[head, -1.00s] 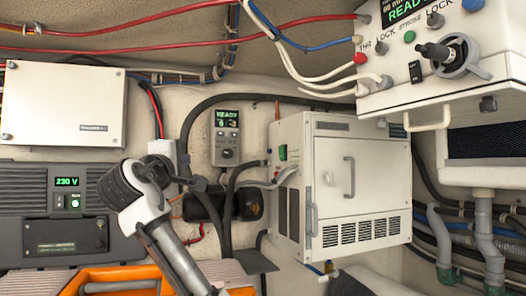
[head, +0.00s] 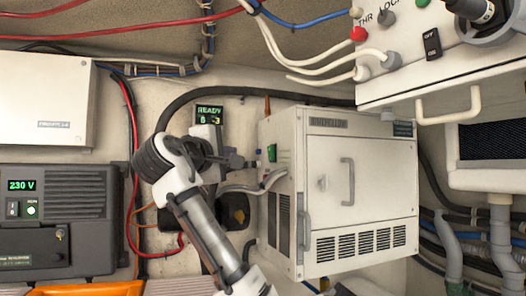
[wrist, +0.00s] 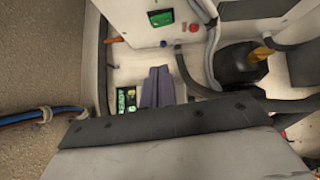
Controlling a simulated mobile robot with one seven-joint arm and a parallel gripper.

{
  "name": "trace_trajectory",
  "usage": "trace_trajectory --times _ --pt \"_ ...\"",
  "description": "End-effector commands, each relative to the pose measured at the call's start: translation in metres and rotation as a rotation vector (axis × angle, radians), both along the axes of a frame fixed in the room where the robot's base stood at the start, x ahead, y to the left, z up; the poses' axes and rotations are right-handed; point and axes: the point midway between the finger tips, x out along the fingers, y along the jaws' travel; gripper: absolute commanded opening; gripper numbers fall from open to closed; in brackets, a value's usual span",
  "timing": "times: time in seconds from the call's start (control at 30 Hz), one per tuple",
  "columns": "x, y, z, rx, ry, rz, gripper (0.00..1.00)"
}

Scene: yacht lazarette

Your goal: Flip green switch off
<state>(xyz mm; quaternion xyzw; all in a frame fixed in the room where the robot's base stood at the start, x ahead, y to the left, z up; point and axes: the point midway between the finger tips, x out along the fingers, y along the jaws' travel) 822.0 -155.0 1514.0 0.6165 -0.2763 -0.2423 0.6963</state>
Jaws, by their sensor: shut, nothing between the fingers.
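A green switch (head: 272,153) sits on the left side face of the white cabinet (head: 380,180) in the head view. In the wrist view the green switch (wrist: 161,18) shows near the top, in a dark frame. My gripper (head: 250,163) is shut and empty. In the head view its tips point right, just left of the switch and slightly below it; I cannot tell whether they touch the cabinet. In the wrist view my gripper's closed grey fingers (wrist: 158,82) lie below the switch, with a gap in the picture between them.
A display unit reading READY (head: 209,113) is on the wall behind my gripper, partly hidden. Hoses and a dark cylinder (head: 235,210) are below it. A control panel (head: 430,60) overhangs at upper right. A grey 230 V unit (head: 65,220) stands at left.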

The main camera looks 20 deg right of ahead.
Motion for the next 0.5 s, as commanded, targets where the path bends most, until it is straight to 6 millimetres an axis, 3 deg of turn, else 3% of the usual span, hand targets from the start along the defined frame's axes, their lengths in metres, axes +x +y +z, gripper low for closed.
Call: trace_trajectory --times 0.27,0.5 --pt "0.008 -0.007 0.003 0.002 0.002 -0.001 0.00" --pt "0.041 -0.039 0.010 0.003 0.003 -0.003 0.00"
